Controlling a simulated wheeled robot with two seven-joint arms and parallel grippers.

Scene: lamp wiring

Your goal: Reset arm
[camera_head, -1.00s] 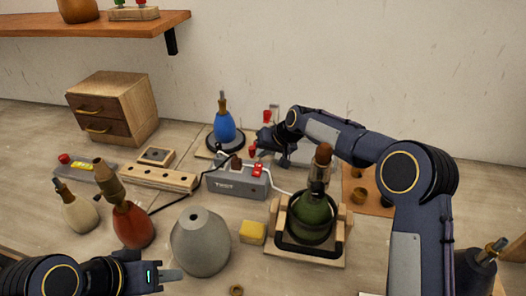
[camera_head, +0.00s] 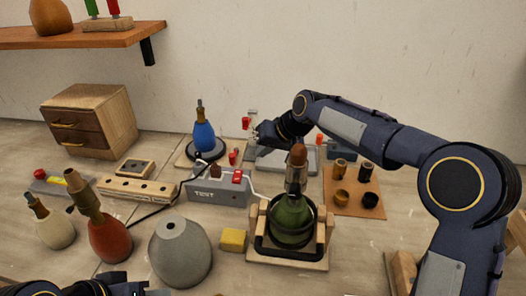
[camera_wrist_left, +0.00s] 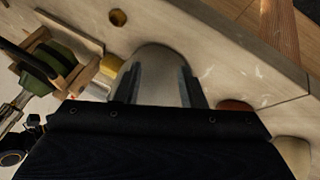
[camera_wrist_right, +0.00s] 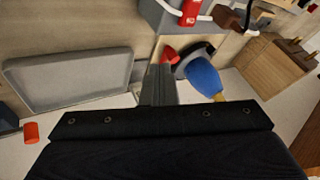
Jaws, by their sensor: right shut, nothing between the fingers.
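My right gripper (camera_head: 262,135) reaches toward the back middle of the table, near the tester and the grey tray. In the right wrist view its two fingers (camera_wrist_right: 157,85) are together, with nothing between them. My left gripper is mostly cut off at the bottom left of the head view. In the left wrist view its fingers (camera_wrist_left: 158,88) are apart, above or beside the grey lamp base (camera_head: 180,252). That base shows between the fingers, and I cannot tell whether they touch it.
The green lamp base (camera_head: 291,222) sits in a wooden cradle (camera_head: 259,252) below my right forearm. The tester (camera_head: 212,196), blue lamp base (camera_head: 204,137), red lamp base (camera_head: 110,240) and yellow block (camera_head: 233,240) stand around it. A drawer box (camera_head: 110,115) is back left.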

